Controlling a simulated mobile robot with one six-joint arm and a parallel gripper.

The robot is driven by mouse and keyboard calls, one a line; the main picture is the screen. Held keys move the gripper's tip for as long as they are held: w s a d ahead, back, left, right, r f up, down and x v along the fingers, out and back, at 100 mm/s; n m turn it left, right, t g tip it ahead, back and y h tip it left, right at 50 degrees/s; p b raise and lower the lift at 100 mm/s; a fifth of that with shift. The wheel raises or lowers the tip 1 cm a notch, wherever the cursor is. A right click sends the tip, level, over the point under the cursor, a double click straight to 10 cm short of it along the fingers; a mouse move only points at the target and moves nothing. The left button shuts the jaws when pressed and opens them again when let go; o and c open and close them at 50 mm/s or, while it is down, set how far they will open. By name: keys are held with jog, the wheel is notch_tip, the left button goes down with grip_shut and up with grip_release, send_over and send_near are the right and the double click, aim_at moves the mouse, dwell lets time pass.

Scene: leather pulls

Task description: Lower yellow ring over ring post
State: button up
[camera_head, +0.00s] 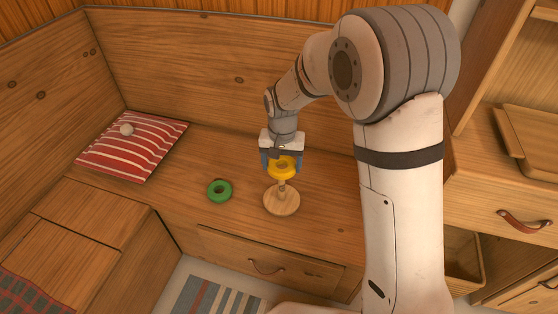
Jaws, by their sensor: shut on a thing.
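A yellow ring (284,173) is held in my gripper (282,162), whose fingers are shut on it. The ring is at the upper part of the ring post (282,188), whose lower shaft shows beneath it. I cannot tell whether the post's tip is inside the ring's hole. The post stands upright on its round wooden base (281,205) on the wooden bench. A green ring (219,190) lies flat on the bench, left of the base and apart from it.
A red and white striped cushion (131,146) with a small pale ball (127,130) lies at the bench's left end. A drawer with a leather pull (266,267) is below the bench front. An open drawer (462,262) is at right. Bench space around the green ring is clear.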

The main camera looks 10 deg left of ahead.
aim_at(281, 185)
jog(key=shift+f+b, duration=3.35)
jog(key=shift+f, duration=1.25)
jog(key=shift+f, duration=0.1)
jog(key=shift+f, duration=0.15)
jog(key=o, duration=1)
jog(key=shift+o, duration=0.2)
notch_tip(281, 185, up, 8)
jog(key=p, duration=0.2)
jog(key=shift+f+p, duration=0.1)
jog(key=shift+p, duration=0.3)
